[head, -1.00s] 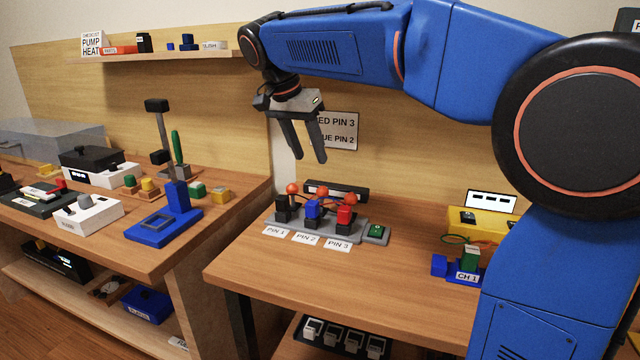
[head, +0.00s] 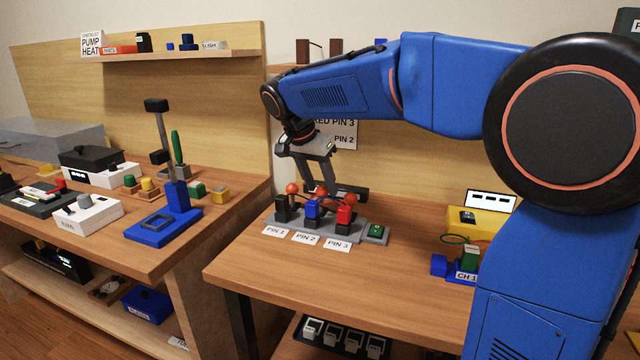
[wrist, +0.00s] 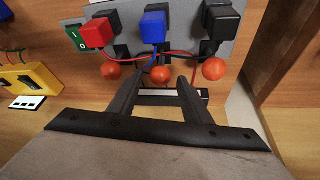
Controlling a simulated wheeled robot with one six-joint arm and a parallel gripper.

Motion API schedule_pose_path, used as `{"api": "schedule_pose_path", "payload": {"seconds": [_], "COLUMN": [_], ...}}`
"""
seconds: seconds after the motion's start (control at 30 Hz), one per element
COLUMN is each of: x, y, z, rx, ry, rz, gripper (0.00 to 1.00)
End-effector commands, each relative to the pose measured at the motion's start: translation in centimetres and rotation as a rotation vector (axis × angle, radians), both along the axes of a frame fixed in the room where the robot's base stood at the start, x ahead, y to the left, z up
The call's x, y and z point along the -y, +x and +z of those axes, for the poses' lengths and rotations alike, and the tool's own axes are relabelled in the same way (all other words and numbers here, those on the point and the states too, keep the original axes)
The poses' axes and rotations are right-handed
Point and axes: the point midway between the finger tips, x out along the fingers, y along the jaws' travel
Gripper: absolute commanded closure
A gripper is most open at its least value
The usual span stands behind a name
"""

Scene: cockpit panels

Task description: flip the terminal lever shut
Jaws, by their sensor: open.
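The grey terminal block (head: 262,228) sits on the right bench, with a black plug (head: 284,208), a blue plug (head: 312,208) and a red plug (head: 345,215) over the labels PIN 1, PIN 2 and PIN 3. Behind the plugs stand three orange lever balls, left (head: 292,188), middle (head: 321,191) and right (head: 349,196). My gripper (head: 321,186) is open and points down at the block's back side. In the wrist view the middle ball (wrist: 160,74) appears between the fingertips, the other two outside them. Contact cannot be told.
A green switch (head: 376,231) is at the block's right end, and a dark bar (head: 352,192) lies behind the block. Red wires run near the levers. A yellow box (head: 480,222) and a blue CH 1 block (head: 440,265) stand to the right. The bench front is clear.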

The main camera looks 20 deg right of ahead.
Motion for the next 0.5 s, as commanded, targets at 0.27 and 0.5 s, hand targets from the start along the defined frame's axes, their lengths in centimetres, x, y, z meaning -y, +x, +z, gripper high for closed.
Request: {"api": "schedule_pose_path", "payload": {"seconds": [0.27,0.5], "x": [-0.01,-0.24], "y": [-0.02,-0.33], "z": [0.02,0.05], "rx": [0.0,0.023], "ry": [0.0,-0.019], "rz": [0.0,0.002], "gripper": [1.0,1.0]}}
